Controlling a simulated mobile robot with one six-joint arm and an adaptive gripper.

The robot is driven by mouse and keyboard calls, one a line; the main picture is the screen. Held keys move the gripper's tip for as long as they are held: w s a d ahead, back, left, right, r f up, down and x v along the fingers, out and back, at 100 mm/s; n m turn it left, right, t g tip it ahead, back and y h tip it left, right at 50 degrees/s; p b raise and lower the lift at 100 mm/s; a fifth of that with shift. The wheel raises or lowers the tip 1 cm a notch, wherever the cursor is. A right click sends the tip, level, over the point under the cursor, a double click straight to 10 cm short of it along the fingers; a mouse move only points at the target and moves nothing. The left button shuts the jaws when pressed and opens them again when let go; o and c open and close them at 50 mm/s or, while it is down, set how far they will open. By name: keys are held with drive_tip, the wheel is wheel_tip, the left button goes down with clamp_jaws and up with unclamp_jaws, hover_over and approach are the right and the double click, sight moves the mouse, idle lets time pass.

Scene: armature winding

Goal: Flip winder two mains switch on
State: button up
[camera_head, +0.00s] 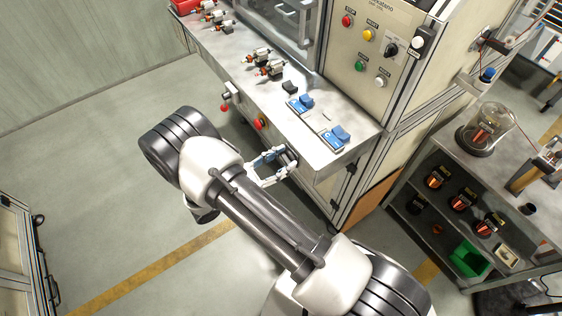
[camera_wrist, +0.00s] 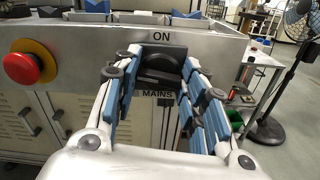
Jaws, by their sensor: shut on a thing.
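The mains switch (camera_wrist: 160,66) is a black rotary knob on the front metal panel of the machine, seen in the wrist view between an "ON" label above and a "MAINS" label below. Its handle looks roughly level, but the fingers partly cover it. My gripper (camera_wrist: 158,80) is shut on the switch, one blue-padded finger on each side. In the head view my gripper (camera_head: 274,166) reaches the front face of the bench below its top edge, and the switch is mostly hidden there.
A red emergency stop on a yellow ring (camera_wrist: 24,66) sits left of the switch. Above is the bench top (camera_head: 300,128) with blue fixtures (camera_head: 333,138) and small armatures. A shelf cart (camera_head: 440,235) stands at right. The floor at left is open.

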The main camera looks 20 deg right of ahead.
drive_tip(key=m+b, duration=0.2)
drive_tip(key=m, duration=0.2)
drive_tip(key=shift+f+m, duration=0.15)
drive_tip(key=shift+m, duration=0.15)
drive_tip(key=m+b, duration=0.2)
drive_tip(key=m, duration=0.1)
drive_tip(key=shift+m+b, duration=0.3)
drive_tip(key=shift+b, duration=0.05)
drive_tip(key=shift+s+m+b, duration=0.1)
drive_tip(key=shift+m+b, duration=2.7)
drive_tip(key=shift+m, duration=1.1)
drive_tip(key=o, duration=1.1)
drive_tip(key=shift+c, duration=0.2)
